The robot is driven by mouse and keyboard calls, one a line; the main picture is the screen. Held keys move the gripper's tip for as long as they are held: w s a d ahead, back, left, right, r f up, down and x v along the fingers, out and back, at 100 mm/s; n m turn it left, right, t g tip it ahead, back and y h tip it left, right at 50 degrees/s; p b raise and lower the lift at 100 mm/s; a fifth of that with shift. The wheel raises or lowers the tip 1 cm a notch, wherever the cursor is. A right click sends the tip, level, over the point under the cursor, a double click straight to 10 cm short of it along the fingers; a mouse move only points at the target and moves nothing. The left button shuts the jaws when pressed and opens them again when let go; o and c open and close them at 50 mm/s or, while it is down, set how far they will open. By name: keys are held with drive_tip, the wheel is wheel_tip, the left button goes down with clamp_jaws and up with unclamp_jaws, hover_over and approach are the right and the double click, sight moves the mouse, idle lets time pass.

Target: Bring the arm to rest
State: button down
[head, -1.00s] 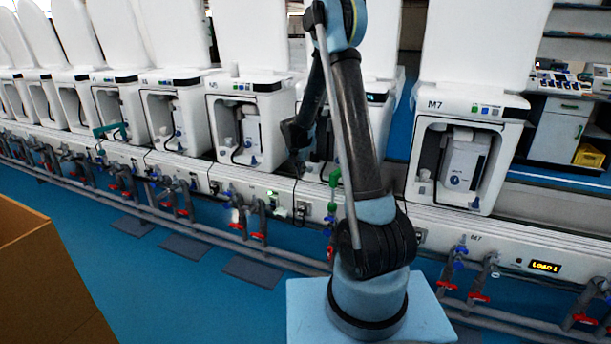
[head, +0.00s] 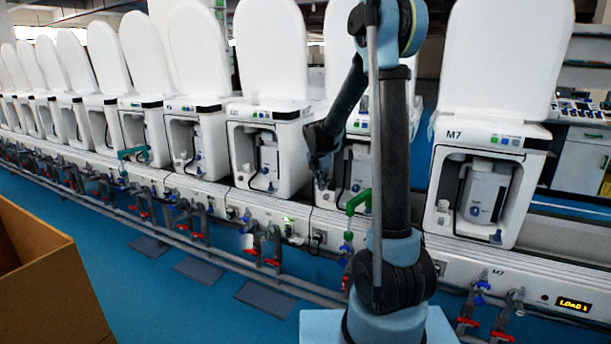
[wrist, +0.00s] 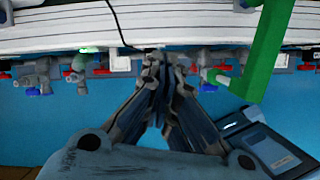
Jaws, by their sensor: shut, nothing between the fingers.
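My arm rises from its pale blue base in the head view, with its upper link nearly upright and its forearm folded down to the left. My gripper (head: 321,178) hangs in front of a toilet unit left of the M7 unit (head: 482,185), above the pipe rail. In the wrist view my gripper (wrist: 155,65) has its fingers together with nothing between them. A green bent handle (head: 358,201) is just right of the gripper; it also shows in the wrist view (wrist: 265,55). I cannot tell the exact gap between them.
A row of white toilet units with raised lids runs along the line. Pipes with red valve handles (head: 271,262) run below. A brown cardboard box (head: 55,285) stands at lower left. Blue floor (head: 205,305) is open between box and line.

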drive_tip(key=s+d+r+m, duration=0.35)
drive_tip(key=s+m, duration=0.35)
drive_tip(key=s, duration=0.4)
drive_tip(key=s+d+r+m, duration=0.3)
drive_tip(key=s+d+m, duration=0.25)
drive_tip(key=s, duration=0.45)
drive_tip(key=s+d+f+m+y, duration=0.1)
drive_tip(key=s+f+m, duration=0.2)
drive_tip(key=s+m, duration=0.4)
drive_tip(key=s+f+m+g, duration=0.1)
drive_tip(key=s+f+m, duration=0.3)
drive_tip(key=s+m, duration=0.4)
drive_tip(key=shift+s+d+f+y, duration=0.2)
drive_tip(key=shift+s+d+y, duration=0.2)
drive_tip(key=shift+s, duration=2.4)
drive_tip(key=shift+w+f, duration=0.2)
drive_tip(key=shift+w, duration=0.25)
